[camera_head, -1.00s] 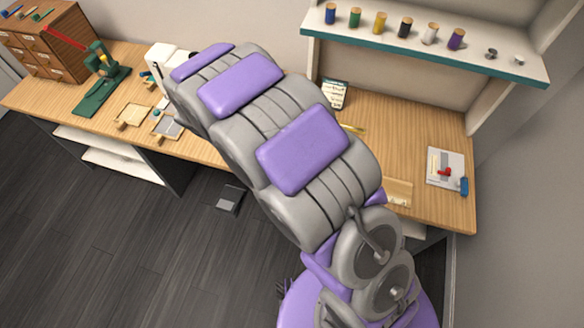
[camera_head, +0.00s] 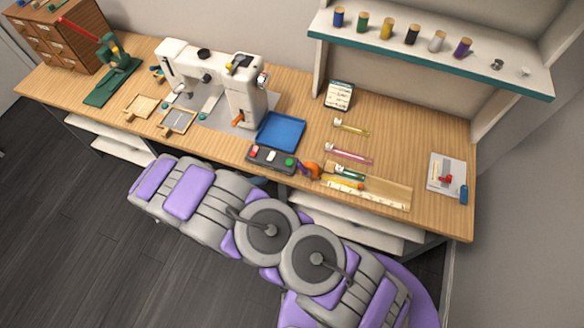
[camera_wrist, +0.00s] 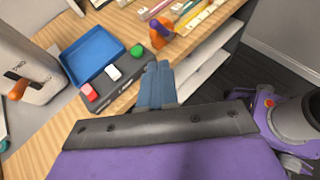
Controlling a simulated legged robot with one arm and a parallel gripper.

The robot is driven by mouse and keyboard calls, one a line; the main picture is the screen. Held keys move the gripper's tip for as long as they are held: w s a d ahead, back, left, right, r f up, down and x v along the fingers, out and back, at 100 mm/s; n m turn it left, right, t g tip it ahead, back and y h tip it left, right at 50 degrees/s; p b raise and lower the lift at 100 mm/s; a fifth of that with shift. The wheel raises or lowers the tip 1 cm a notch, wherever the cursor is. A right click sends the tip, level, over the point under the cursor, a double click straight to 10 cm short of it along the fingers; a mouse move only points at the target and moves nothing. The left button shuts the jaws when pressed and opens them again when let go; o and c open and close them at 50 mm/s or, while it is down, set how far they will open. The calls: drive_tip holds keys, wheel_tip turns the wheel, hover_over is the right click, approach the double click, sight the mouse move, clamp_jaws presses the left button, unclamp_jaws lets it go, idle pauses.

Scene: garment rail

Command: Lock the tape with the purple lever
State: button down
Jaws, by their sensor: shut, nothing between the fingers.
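My gripper (camera_wrist: 157,72) is shut and empty. Its blue-grey fingers lie close together at the table's front edge, beside the control box (camera_wrist: 118,78) with red, white and green buttons. In the head view my arm hides most of the gripper. Small coloured strips lie on the table to the right of the box: a yellow one (camera_head: 350,127), a pink-magenta one (camera_head: 348,154) and a teal one (camera_head: 349,173). I cannot tell which of these is the tape.
An orange object (camera_head: 311,170) stands right of the box, near a ruler (camera_head: 372,195). A blue tray (camera_head: 280,131) and a white sewing machine (camera_head: 244,100) stand behind the box. A shelf (camera_head: 430,59) with spools overhangs the back. Bare wood lies right of the strips.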

drive_tip(key=shift+s+a+f+n, duration=0.1)
drive_tip(key=shift+a+f+n, duration=0.1)
drive_tip(key=shift+f, duration=0.15)
drive_tip(key=shift+s+a+f+n, duration=0.1)
drive_tip(key=shift+f+n, duration=0.1)
drive_tip(key=shift+f, duration=0.1)
approach(299, 167)
drive_tip(key=w+d+f, duration=0.3)
drive_tip(key=d+f, duration=0.1)
drive_tip(key=shift+w+d, duration=0.2)
drive_tip(key=shift+d, duration=0.1)
drive_tip(key=shift+a+r+y, duration=0.15)
drive_tip(key=shift+a+y, duration=0.1)
drive_tip(key=shift+y, duration=0.05)
